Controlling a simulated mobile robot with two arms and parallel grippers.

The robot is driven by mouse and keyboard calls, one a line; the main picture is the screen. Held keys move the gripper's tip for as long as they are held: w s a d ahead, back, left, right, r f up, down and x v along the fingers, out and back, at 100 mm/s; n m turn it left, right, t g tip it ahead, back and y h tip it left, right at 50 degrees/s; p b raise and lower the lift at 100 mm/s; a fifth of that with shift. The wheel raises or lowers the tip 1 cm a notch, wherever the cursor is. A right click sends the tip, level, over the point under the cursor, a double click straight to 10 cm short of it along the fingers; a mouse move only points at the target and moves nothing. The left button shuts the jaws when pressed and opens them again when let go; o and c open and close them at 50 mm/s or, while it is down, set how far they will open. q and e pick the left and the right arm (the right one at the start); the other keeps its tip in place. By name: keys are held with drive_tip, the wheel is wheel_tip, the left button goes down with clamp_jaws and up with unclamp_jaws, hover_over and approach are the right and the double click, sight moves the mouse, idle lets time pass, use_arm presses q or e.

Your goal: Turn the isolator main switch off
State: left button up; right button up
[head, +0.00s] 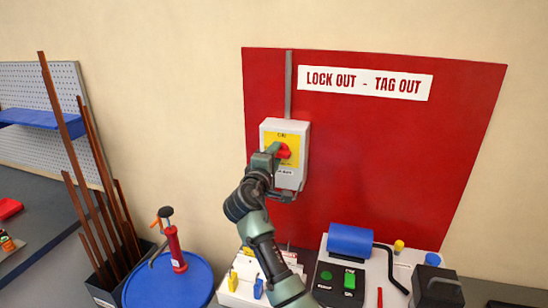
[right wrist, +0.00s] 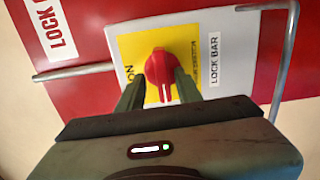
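The isolator main switch is a light grey box (head: 299,128) on the red board, with a yellow plate (right wrist: 126,48) and a red rotary knob (head: 286,151). The knob also shows in the right wrist view (right wrist: 160,66), its white-marked end toward the bottom of that picture. "ON" is printed at the plate's left edge there. My right gripper (head: 274,149) is at the switch front. In the wrist view its two fingers (right wrist: 159,84) stand apart, one on each side of the knob, with yellow showing between. Contact is unclear. My left gripper is out of view.
A lock bar (right wrist: 288,65) of bent metal rod sticks out by the switch. Below stand a machine with a blue cylinder (head: 350,241) and green buttons, a white box (head: 240,290) with coloured items, and a blue round-topped drum (head: 195,283). Brown bars (head: 62,105) lean at left.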

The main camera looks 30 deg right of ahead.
drive_tip(key=shift+d+f, duration=0.1)
drive_tip(key=shift+f, duration=0.1)
drive_tip(key=b+v, duration=0.3)
drive_tip(key=v, duration=0.4)
drive_tip(key=shift+s+a, duration=0.2)
drive_tip(key=shift+a, duration=0.05)
idle(0.3)
